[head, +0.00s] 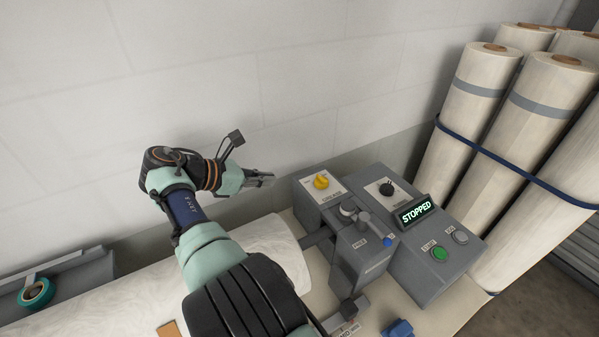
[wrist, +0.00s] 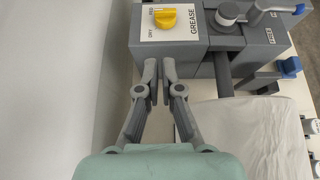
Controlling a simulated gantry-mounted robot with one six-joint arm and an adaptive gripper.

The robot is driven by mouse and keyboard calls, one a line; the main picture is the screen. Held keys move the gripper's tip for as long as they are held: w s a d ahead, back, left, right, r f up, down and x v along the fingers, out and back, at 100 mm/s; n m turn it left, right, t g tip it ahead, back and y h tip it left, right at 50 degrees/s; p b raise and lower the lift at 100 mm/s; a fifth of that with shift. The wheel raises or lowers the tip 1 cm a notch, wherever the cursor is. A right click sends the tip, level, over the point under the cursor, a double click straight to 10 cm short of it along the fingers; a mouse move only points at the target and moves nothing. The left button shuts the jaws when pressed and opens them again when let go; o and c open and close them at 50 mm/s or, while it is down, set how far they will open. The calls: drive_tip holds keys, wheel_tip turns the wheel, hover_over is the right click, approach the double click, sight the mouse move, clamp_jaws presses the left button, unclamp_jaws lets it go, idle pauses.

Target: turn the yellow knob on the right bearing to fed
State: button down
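The yellow knob (wrist: 165,18) sits on a white plate (wrist: 186,32) marked GREASE, on top of a grey bearing box. Small labels, apparently DRY and FED, stand on the plate beside it. The knob's bar lies roughly crosswise in the wrist view; I cannot tell which label it points to. It also shows in the head view (head: 321,181). My gripper (wrist: 160,68) is in front of the box's near edge, short of the knob and apart from it. Its fingers are close together with a narrow empty gap. In the head view my gripper (head: 268,180) is left of the box.
Right of the knob is a grey lever with a blue end (head: 387,242). Beyond it, a panel has a black knob (head: 386,188), a STOPPED display (head: 416,212) and a green button (head: 439,254). A white roll (head: 275,240) lies below. The wall is behind.

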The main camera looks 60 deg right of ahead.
approach(318, 177)
wheel_tip(318, 177, down, 3)
drive_tip(key=d, duration=0.2)
drive_tip(key=s+d, duration=0.2)
drive_tip(key=shift+s+d+f, duration=0.1)
drive_tip(key=shift+d+f, duration=0.15)
drive_tip(key=shift+s+d+r, duration=0.1)
drive_tip(key=shift+s+d, duration=0.05)
drive_tip(key=shift+d, duration=0.2)
drive_tip(key=shift+b, duration=0.35)
